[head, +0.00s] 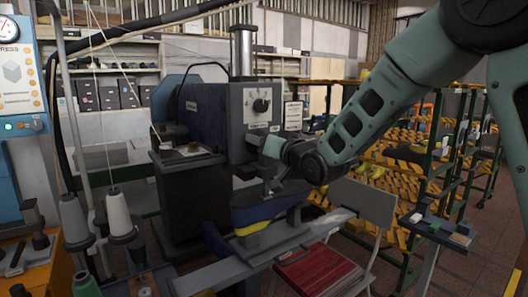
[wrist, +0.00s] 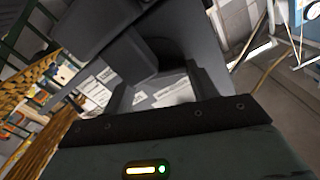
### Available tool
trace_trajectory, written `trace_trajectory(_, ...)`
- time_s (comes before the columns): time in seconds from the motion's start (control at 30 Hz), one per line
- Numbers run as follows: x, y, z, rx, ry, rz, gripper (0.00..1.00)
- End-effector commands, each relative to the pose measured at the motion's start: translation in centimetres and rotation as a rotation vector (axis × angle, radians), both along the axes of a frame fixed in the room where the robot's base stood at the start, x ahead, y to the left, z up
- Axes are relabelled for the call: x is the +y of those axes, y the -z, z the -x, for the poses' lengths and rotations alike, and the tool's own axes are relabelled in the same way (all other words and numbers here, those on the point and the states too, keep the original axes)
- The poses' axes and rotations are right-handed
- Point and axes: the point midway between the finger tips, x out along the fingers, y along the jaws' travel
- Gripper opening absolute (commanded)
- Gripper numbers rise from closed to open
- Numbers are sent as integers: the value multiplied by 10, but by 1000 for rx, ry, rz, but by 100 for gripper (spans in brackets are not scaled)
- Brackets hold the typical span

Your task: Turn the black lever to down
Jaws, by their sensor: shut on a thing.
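The grey and blue press machine (head: 208,112) stands in the middle of the head view, with a round black dial knob on its front panel. My gripper (head: 256,141) is at the front of this panel, below the knob, reaching in from the right. In the head view my gripper and wrist hide most of what is there, and the black lever cannot be made out. In the wrist view a dark block (wrist: 128,58), seemingly the lever, is at the jaws of my gripper (wrist: 165,92). The jaws are shut on it. Its exact angle cannot be told.
A blue and yellow shoe-shaped piece (head: 262,212) lies below my gripper on the machine's arm. A red-seated chair (head: 318,268) stands in front. Racks with yellow lasts (head: 400,175) fill the right. Thread cones (head: 118,212) stand at left.

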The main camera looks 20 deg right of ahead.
Motion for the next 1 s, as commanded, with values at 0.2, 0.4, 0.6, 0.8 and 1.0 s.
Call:
trace_trajectory(0.2, -1, 2, 0, 43, 1, -129, 35)
trace_trajectory(0.4, -1, 2, 0, 68, 1, -201, 35)
trace_trajectory(0.6, -1, 2, 0, 78, 1, -231, 35)
trace_trajectory(0.8, -1, 1, 0, 80, 1, -237, 35)
trace_trajectory(1.0, -1, 1, 0, 80, 1, -237, 35)
